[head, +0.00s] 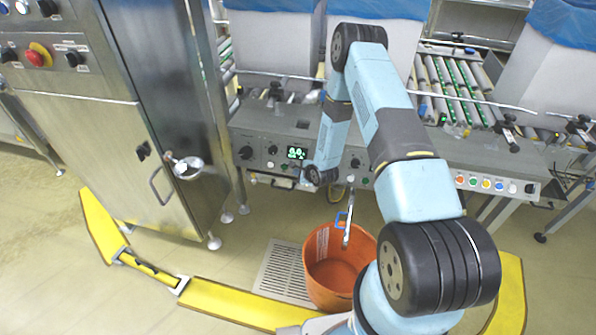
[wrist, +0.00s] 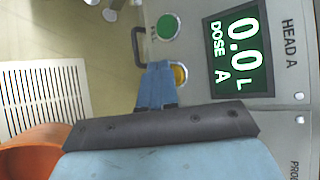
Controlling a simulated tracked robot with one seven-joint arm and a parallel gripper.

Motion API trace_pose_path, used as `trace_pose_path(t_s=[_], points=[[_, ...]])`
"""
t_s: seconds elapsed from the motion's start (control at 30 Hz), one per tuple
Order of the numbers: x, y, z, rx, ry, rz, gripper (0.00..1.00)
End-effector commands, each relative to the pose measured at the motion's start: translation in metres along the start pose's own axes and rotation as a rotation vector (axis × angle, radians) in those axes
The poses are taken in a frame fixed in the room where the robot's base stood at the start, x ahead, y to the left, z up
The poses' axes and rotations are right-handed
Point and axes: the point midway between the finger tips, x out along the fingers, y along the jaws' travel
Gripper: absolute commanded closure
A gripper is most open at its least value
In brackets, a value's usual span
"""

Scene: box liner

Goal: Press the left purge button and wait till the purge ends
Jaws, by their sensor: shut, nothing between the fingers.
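In the wrist view, the HEAD A panel fills the right side, turned sideways. Its display (wrist: 238,50) reads 0.0 L, DOSE A; it also shows lit green in the head view (head: 297,153). A green button (wrist: 167,27) and a yellow button (wrist: 181,74) sit beside the display. No label that I can read marks either as the purge button. My gripper (wrist: 156,66) has its blue fingers together and empty, their tips overlapping the yellow button's edge. I cannot tell whether they touch it. In the head view my arm's end reaches the panel and the fingertips are hidden.
An orange bucket (head: 343,303) stands on the floor below the panel, beside a floor grate (head: 284,272). A metal spout (head: 349,215) hangs above the bucket. A steel cabinet (head: 155,100) stands left. A yellow barrier (head: 235,303) crosses the front floor. Lined boxes (head: 375,60) stand behind.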

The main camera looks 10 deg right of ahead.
Motion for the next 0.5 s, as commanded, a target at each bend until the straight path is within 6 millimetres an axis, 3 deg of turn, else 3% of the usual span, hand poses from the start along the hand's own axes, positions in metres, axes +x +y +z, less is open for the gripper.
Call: trace_pose_path(t_s=[0.5], points=[[0.0034,-0.0026,-0.0028,0.001,0.0,-0.001,1.0]])
